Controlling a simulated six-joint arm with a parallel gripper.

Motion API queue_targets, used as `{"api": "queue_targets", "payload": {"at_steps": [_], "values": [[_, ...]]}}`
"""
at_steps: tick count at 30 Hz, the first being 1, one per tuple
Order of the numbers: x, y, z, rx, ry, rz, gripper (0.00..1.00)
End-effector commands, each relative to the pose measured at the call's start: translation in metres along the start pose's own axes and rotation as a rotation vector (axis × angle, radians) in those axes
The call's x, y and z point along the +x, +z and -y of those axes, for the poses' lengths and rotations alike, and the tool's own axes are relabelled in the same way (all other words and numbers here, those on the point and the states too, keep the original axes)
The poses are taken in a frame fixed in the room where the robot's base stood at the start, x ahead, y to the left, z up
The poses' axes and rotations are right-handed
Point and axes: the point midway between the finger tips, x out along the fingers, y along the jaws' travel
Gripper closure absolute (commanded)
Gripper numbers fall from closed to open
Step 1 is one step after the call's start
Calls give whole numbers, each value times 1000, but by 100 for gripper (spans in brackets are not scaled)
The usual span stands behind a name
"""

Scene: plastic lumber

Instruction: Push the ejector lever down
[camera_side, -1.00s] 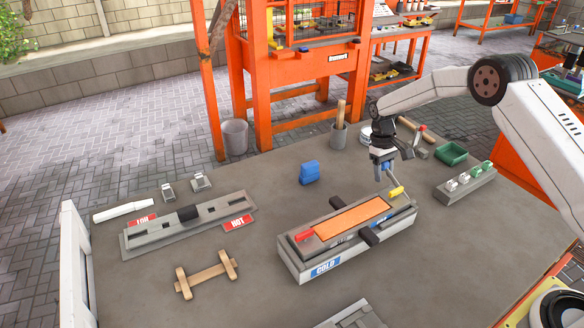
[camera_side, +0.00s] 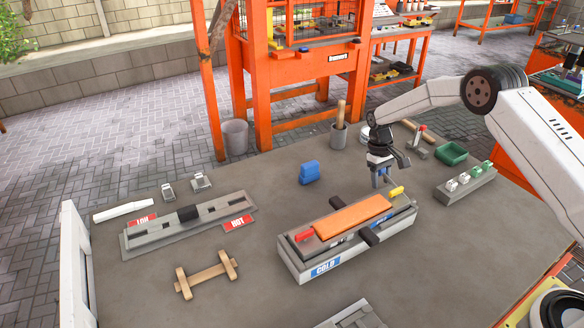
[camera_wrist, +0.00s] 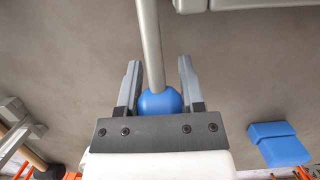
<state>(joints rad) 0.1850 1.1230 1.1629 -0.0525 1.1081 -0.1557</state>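The ejector lever is a metal rod (camera_wrist: 150,40) with a round blue knob (camera_wrist: 160,103) in the wrist view. My gripper (camera_wrist: 158,65) is open, with its two fingers on either side of the knob. The knob sits close to the palm; I cannot tell whether the fingers touch it. In the side view my gripper (camera_side: 382,174) is low behind the right end of the mould (camera_side: 303,262) marked COLD, and the lever is mostly hidden there. An orange plank (camera_side: 350,216) stands raised above the mould's top.
A blue block (camera_side: 309,172) stands behind the mould. A second, grey mould (camera_side: 157,237) with a HOT label (camera_side: 237,223) is at left. A wooden piece (camera_side: 205,275) lies in front. A green tray (camera_side: 451,153) and a switch box (camera_side: 465,188) are at right.

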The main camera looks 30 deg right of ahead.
Motion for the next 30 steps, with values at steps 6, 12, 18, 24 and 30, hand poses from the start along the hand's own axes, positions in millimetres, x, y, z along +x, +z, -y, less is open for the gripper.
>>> {"api": "queue_targets", "payload": {"at_steps": [6, 12, 18, 24, 30], "values": [[3, 2, 0, 0, -2, 9, 18], [1, 1, 0, 0, -1, 4, 18], [-8, 0, 0, 0, 0, 1, 18], [-30, 0, 0, 0, 0, 1, 18], [-56, 0, 0, 0, -1, 3, 18]]}}
